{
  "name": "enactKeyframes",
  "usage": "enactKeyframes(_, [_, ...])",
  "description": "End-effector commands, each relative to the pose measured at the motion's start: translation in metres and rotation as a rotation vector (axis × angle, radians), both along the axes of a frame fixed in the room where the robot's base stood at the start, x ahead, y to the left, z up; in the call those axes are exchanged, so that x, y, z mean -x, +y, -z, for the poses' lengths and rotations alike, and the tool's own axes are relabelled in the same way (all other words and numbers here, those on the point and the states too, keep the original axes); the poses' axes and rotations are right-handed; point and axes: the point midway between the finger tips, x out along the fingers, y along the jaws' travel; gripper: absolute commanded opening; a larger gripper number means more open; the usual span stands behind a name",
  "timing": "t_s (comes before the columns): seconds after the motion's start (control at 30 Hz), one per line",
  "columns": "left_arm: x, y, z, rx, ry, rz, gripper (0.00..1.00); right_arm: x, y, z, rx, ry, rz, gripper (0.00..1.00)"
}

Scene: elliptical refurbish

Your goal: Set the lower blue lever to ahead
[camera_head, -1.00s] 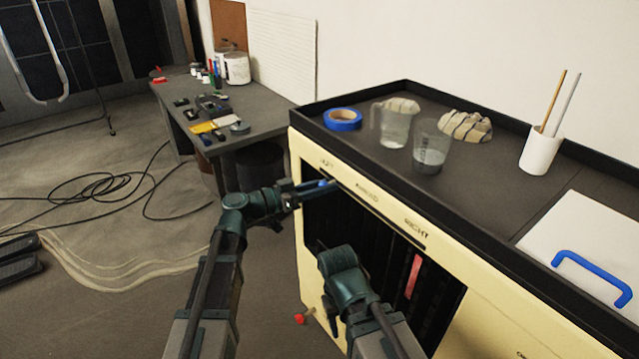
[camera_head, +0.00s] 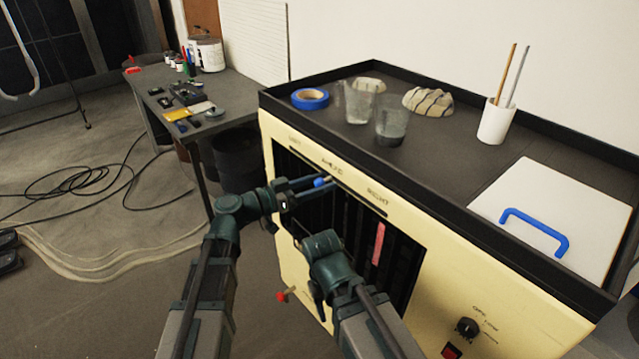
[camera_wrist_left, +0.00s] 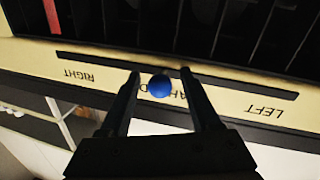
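The blue lever knob (camera_head: 320,183) stands out from the slot in the front of the cream cabinet (camera_head: 450,270). Labels LEFT, AHEAD and RIGHT run along this slot. My left gripper (camera_head: 324,184) reaches the slot from the left, with its fingers on either side of the knob. In the left wrist view, the knob (camera_wrist_left: 160,87) sits between the parted fingers (camera_wrist_left: 161,76), with a gap on both sides, in front of the AHEAD label. My right arm (camera_head: 328,262) is in front of the cabinet's lower opening; its fingertips cannot be made out.
Dark vertical slats and a red strip (camera_head: 378,243) fill the opening below the slot. The cabinet top holds blue tape (camera_head: 310,98), clear cups (camera_head: 391,122) and a white lid with a blue handle (camera_head: 535,230). A red knob (camera_head: 282,296) is low on the left. Cables (camera_head: 90,195) lie on the floor.

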Motion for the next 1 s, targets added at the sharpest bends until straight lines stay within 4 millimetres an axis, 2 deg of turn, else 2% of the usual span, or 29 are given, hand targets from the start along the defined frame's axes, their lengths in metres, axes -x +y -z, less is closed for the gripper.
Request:
enactKeyframes(0.2, [0.001,0.002,0.0,0.0,0.0,-0.001,0.64,0.0,0.0,0.0,0.0,0.0,0.0,0.5])
enactKeyframes(0.33, [0.007,0.014,0.0,0.0,0.0,-0.002,0.64,0.0,0.0,0.0,0.0,0.0,0.0,0.5])
enactKeyframes(0.7, [0.04,0.085,0.0,0.0,0.0,-0.005,0.64,0.0,0.0,0.0,0.0,0.0,0.0,0.5])
enactKeyframes(1.0, [0.055,0.12,0.0,0.0,0.0,-0.002,0.64,0.0,0.0,0.0,0.0,0.0,0.0,0.5])
